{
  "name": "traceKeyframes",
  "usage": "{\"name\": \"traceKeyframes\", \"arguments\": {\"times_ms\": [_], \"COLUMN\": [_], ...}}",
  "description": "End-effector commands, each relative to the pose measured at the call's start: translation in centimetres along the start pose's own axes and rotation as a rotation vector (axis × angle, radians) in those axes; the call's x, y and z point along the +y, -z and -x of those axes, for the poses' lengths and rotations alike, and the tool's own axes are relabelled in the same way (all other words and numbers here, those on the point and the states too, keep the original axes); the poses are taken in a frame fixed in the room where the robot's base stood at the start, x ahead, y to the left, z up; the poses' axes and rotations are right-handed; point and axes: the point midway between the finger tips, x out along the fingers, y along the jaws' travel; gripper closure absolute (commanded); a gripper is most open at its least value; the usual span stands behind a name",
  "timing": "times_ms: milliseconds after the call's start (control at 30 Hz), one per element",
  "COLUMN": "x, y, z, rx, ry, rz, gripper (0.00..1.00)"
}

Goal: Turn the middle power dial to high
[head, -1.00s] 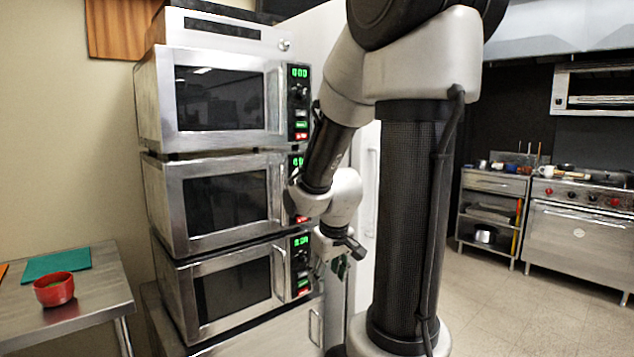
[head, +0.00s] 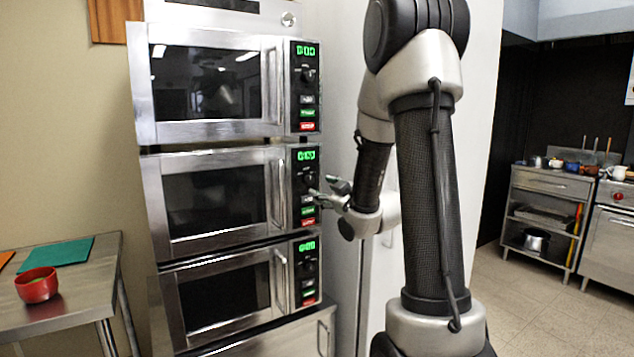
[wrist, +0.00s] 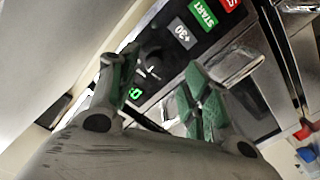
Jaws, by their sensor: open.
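Three stacked microwaves stand in the head view, each with a panel on its right side. The middle microwave (head: 215,195) has a round black power dial (head: 309,181) below its green display and above its buttons. My gripper (head: 322,190) is close in front of this panel, at about dial height, with its fingers pointing left towards it. In the wrist view my gripper (wrist: 160,80) is open and empty, with green finger pads. A dark dial (wrist: 152,68) shows between and beyond the fingertips. I cannot tell whether they touch it, and its exact setting is unclear.
The top microwave (head: 205,85) and bottom microwave (head: 225,300) have similar dials above and below. A steel table (head: 85,300) at left holds a red bowl (head: 37,285) and a green board (head: 57,252). A tall pale cabinet front stands behind my arm.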

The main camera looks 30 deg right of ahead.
Motion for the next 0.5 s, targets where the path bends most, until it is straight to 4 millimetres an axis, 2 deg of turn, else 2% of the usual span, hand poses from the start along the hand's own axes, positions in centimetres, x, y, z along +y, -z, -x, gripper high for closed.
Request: {"name": "traceKeyframes", "arguments": {"times_ms": [167,500], "x": [0.4,0.4], "y": [1.2,1.4], "z": [-0.8,-6.2], "rx": [0.051,0.048], "ry": [-0.017,-0.015], "rz": [0.023,0.024], "gripper": [0.52,0.52]}}
